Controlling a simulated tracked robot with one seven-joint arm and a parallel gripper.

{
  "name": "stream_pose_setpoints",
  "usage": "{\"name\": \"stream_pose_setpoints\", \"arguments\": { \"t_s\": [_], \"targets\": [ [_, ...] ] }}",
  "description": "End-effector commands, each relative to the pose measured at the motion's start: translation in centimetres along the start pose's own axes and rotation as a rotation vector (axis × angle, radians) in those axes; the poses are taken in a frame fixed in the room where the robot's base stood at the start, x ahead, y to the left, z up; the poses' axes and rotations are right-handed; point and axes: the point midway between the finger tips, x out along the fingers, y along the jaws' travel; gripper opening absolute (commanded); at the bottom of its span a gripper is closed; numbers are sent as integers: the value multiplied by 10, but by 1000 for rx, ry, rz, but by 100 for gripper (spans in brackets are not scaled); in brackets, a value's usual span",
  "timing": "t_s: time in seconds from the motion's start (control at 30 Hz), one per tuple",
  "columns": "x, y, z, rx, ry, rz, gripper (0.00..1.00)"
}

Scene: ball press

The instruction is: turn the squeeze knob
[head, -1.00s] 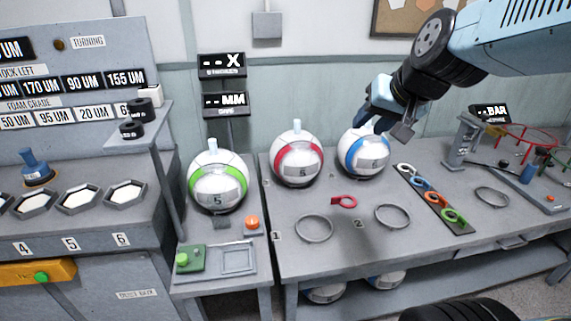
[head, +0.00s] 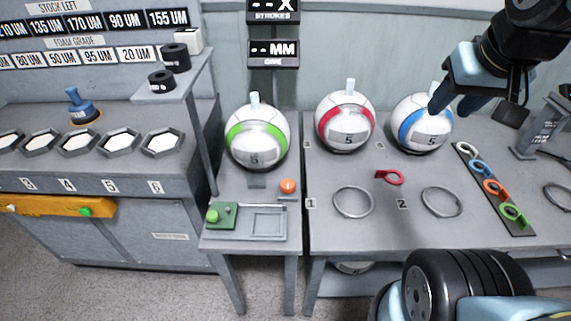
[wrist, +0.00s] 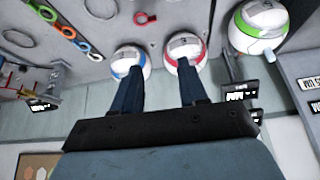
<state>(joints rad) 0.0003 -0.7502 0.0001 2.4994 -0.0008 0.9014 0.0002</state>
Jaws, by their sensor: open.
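No knob is labelled as the squeeze knob, so I cannot tell which one it is. A round orange knob (head: 288,186) sits on a small base right of the green-banded ball (head: 256,139). A green knob (head: 213,215) sits on a green block (head: 228,212) at the left of the small front table. My gripper (head: 478,108) is high at the right in the head view, overlapping the blue-banded ball (head: 408,130), well away from both knobs. In the wrist view, my gripper (wrist: 160,72) is open and empty, its fingers apart before the blue and red balls.
A red-banded ball (head: 345,122) stands on the main bench, with two grey rings (head: 352,202) and a red ring tool (head: 391,177) in front. A strip of coloured ring tools (head: 496,188) lies at the right. A shelf post (head: 206,140) stands left of the green ball.

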Motion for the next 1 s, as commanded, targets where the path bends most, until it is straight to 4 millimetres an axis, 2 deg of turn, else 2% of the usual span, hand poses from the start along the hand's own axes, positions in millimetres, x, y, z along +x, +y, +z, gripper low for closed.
{"name": "stream_pose_setpoints", "arguments": {
  "t_s": [0.27,0.47,0.57,0.77,1.0],
  "targets": [
    [0,0,0,0,0,0,44],
    [6,-4,-7,-51,-17,1,63],
    [17,-14,-18,-139,-44,4,72],
    [54,-41,-46,-410,-119,-6,73],
    [106,-84,-70,-754,-201,-52,73]
  ]
}}
